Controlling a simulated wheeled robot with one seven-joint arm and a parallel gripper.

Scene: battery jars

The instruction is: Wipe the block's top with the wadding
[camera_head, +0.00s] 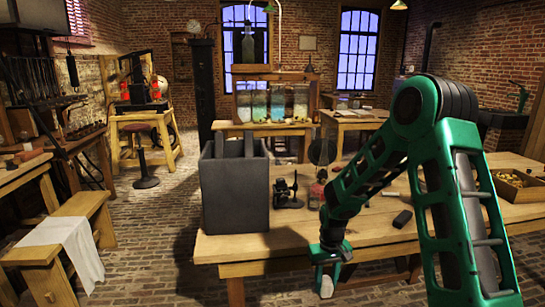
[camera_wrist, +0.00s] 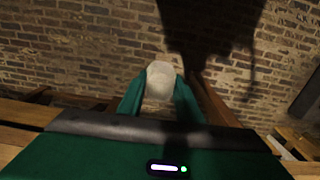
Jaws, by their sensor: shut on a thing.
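My gripper (camera_head: 327,270) is at the front of the wooden table, low and out past its front edge. It is shut on the white wadding (camera_head: 326,287), which hangs below the fingers. In the wrist view the wadding (camera_wrist: 160,80) sits between the two green fingers (camera_wrist: 158,95), with brick floor behind it. A small dark block (camera_head: 402,219) lies on the table to the right of my gripper, apart from it. I cannot tell for sure that this is the task's block.
A large grey open box (camera_head: 235,190) stands on the table's left. A small black device (camera_head: 287,190) is beside it. A wooden tray of small pieces (camera_head: 517,186) is at the right. A bench with a white cloth (camera_head: 72,240) stands at the left. Bare tabletop (camera_head: 300,225) lies between.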

